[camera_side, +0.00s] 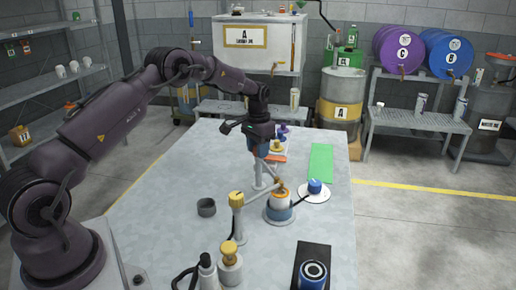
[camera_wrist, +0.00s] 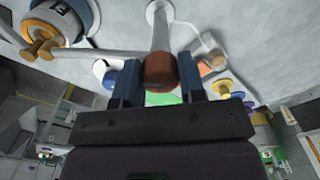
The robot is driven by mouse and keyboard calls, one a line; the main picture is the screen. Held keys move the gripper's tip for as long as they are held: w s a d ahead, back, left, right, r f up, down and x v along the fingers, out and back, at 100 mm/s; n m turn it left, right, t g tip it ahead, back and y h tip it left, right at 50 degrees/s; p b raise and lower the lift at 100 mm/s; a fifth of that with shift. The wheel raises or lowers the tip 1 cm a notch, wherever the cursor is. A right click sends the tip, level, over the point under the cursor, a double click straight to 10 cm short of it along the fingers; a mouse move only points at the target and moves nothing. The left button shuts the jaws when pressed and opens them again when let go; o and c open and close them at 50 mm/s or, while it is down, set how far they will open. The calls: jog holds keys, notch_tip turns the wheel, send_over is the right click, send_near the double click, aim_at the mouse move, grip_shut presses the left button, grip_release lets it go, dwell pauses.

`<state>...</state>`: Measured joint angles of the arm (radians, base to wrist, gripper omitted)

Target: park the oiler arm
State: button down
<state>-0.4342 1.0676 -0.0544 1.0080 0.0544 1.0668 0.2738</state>
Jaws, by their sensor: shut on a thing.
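My gripper (camera_side: 258,148) is over the far middle of the table in the side view. In the wrist view its two blue fingers (camera_wrist: 160,78) are shut on a red-brown knob (camera_wrist: 160,68). The knob tops a grey post (camera_wrist: 161,28), which also shows in the side view (camera_side: 261,177). A thin grey bar, seemingly the oiler arm (camera_wrist: 95,53), runs left from near the knob. In the side view the bar (camera_side: 268,169) slopes down toward an orange, white and blue reel (camera_side: 279,207). My gripper hides the knob in the side view.
Right of the reel, a blue knob (camera_side: 314,187) sits on a white disc. A green strip (camera_side: 320,161) lies behind it. The table's left side is mostly clear.

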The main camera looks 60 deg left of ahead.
jog(key=m, duration=0.4)
jog(key=shift+m, duration=0.4)
jog(key=m, duration=0.4)
jog(key=shift+a+m, duration=0.1)
jog(key=shift+m, duration=0.2)
jog(key=m, duration=0.4)
jog(key=shift+m, duration=0.3)
jog(key=shift+w+m, duration=0.1)
jog(key=shift+m, duration=2)
jog(key=c, duration=0.7)
grip_release()
notch_tip(320, 180, up, 13)
